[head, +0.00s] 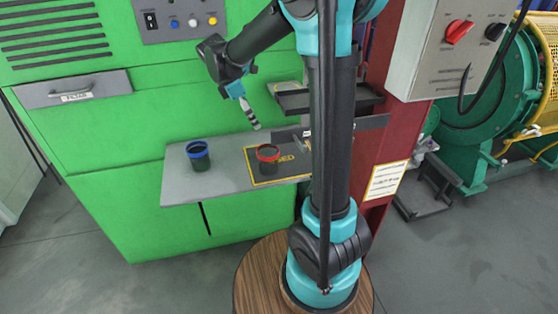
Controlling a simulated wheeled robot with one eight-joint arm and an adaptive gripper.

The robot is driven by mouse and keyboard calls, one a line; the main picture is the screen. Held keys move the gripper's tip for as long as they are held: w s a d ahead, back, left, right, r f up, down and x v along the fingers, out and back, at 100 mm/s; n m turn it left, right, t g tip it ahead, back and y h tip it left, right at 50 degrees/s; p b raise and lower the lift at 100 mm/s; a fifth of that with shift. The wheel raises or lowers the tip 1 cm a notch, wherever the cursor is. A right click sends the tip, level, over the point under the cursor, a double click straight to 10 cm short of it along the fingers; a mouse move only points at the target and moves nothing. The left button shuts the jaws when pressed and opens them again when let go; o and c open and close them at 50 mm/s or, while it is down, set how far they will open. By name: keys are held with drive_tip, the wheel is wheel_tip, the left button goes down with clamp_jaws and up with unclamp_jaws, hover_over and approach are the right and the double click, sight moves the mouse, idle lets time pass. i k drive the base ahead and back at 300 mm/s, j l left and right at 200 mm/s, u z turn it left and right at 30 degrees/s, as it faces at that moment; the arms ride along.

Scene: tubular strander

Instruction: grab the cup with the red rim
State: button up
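The cup with the red rim (267,163) stands upright on a grey shelf (224,181), on a dark yellow-bordered marking. Its body is dark. A second dark cup with a blue rim (199,157) stands upright to its left on the same shelf. My gripper (256,123) hangs from the arm above and slightly left of the red-rimmed cup, apart from it. It points down and shows narrow, from the side, so I cannot tell whether its fingers are open or shut. Neither cup is in it.
A green cabinet (108,142) with a handled drawer (73,91) stands behind the shelf. Dark trays (318,99) jut out above the shelf's right end. A red post (384,143) and grey switch box (428,57) stand right. My arm column hides the shelf's right end.

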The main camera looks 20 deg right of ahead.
sight(268, 160)
drive_tip(key=k+j+z, duration=0.3)
drive_tip(key=j, duration=0.25)
drive_tip(key=k+j+z, duration=0.3)
drive_tip(key=k+j, duration=0.1)
drive_tip(key=j, duration=0.05)
